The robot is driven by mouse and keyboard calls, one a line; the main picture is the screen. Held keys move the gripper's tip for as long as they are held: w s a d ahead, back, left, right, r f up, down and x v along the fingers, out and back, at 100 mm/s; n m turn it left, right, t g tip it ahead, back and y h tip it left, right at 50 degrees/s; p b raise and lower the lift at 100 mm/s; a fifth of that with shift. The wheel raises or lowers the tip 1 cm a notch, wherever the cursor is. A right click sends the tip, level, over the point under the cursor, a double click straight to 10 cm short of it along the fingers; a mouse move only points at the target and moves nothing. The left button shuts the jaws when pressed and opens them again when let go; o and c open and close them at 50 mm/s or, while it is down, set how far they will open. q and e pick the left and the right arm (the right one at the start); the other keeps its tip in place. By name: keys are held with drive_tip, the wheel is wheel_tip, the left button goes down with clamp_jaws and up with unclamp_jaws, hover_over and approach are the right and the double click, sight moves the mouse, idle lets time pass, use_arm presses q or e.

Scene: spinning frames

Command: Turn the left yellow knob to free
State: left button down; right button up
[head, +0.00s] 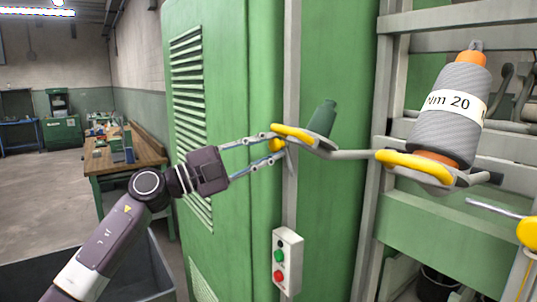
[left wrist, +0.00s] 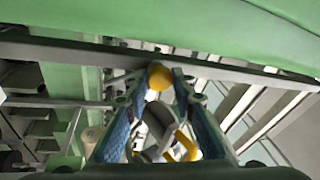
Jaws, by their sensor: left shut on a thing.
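The left yellow knob (head: 277,145) sits at the left end of a grey bracket, close to the green machine cabinet (head: 225,60). My left gripper (head: 268,148) reaches it from the left, with its two fingers above and below. It is shut on the knob, and the fingers hide part of it. In the left wrist view the round yellow knob (left wrist: 159,77) lies between the fingertips (left wrist: 160,86) of my left gripper. How far the knob is turned cannot be told. My right gripper is not in view.
A grey yarn spool (head: 449,112) marked "Nm 20" stands on a yellow-padded holder (head: 415,165). A button box (head: 287,262) hangs below. A wooden workbench (head: 125,155) stands behind.

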use_arm(q)
drive_tip(key=m+g, duration=0.1)
drive_tip(key=m, duration=0.2)
drive_tip(key=m+g, duration=0.1)
drive_tip(key=m, duration=0.1)
drive_tip(key=shift+w+m, duration=0.1)
drive_tip(key=shift+m, duration=0.3)
drive_tip(key=shift+b, duration=0.3)
drive_tip(key=c, duration=1.9)
unclamp_jaws()
drive_tip(key=shift+a, duration=0.15)
drive_tip(key=v, duration=1.1)
drive_tip(key=shift+s+a, duration=0.2)
drive_tip(key=shift+a, duration=0.15)
drive_tip(key=shift+r, duration=0.1)
